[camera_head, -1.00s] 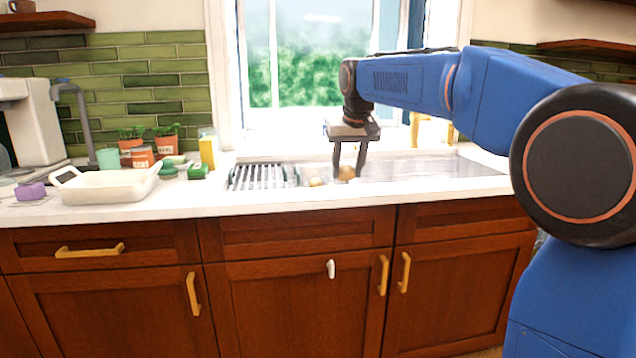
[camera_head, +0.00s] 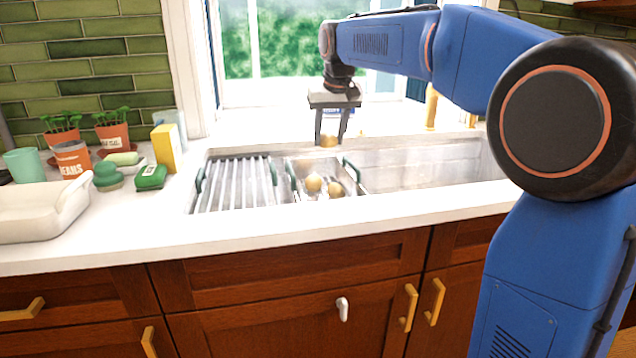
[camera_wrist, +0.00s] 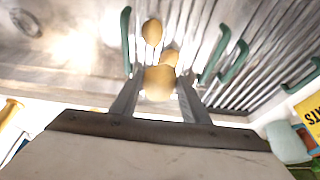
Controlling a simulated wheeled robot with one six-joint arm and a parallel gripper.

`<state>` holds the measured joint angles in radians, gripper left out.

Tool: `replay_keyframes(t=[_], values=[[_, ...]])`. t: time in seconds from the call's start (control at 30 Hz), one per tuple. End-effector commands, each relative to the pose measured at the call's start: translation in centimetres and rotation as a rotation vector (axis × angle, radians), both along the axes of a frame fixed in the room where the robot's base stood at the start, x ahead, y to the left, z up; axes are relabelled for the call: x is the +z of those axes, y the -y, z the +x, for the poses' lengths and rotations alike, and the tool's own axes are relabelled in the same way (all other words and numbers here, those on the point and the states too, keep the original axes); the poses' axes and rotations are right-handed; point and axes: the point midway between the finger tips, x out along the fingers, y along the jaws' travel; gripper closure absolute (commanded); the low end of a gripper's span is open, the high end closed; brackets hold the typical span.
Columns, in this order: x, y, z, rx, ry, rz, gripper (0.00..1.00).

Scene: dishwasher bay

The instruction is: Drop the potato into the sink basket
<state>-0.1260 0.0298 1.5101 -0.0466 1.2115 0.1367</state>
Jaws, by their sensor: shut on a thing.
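My gripper (camera_head: 328,140) is shut on a brown potato (camera_head: 328,141), held between the two fingertips. In the head view it appears above the back of the sink basket (camera_head: 300,164), which has green handles and sits in the sink. Two other potatoes lie in the basket, one on the left (camera_head: 313,183) and one on the right (camera_head: 335,189). In the wrist view the held potato (camera_wrist: 158,83) sits between the fingers, and the two others (camera_wrist: 152,31) (camera_wrist: 168,56) show beyond it. The held potato partly overlaps one of them there.
A drying rack (camera_head: 235,183) with metal bars covers the left part of the sink. The right part of the basin (camera_head: 420,168) looks empty. A faucet (camera_head: 431,106) stands behind. A yellow box (camera_head: 166,149), a green sponge (camera_head: 151,177) and a white dish (camera_head: 40,210) stand at left.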

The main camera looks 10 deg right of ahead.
Motion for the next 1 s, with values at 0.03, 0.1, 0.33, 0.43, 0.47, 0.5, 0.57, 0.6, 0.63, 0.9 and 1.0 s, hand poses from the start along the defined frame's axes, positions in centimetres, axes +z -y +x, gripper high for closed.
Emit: replay_keyframes(t=[0.03,0.1,0.33,0.43,0.47,0.5,0.57,0.6,0.63,0.9,1.0], values=[[-0.2,0.0,0.0,0.0,0.0,0.0,0.83],[-0.7,0.0,0.0,0.0,-0.001,0.0,0.83],[-3.1,0.0,0.0,0.0,-0.001,0.0,0.83],[-4.1,0.0,-0.1,0.0,-0.001,0.0,0.83],[-4.3,0.0,0.0,0.0,0.0,0.0,0.83],[-4.6,0.0,0.0,0.0,0.0,0.0,0.83],[-5.1,0.0,0.0,0.0,-0.001,0.0,0.83],[-5.3,0.0,0.0,0.0,-0.001,0.0,0.83],[-5.4,0.0,0.0,0.0,0.0,0.0,0.83],[-5.8,0.0,0.0,0.0,0.001,0.0,0.83],[-5.8,0.0,0.0,0.0,0.001,0.0,0.83]])
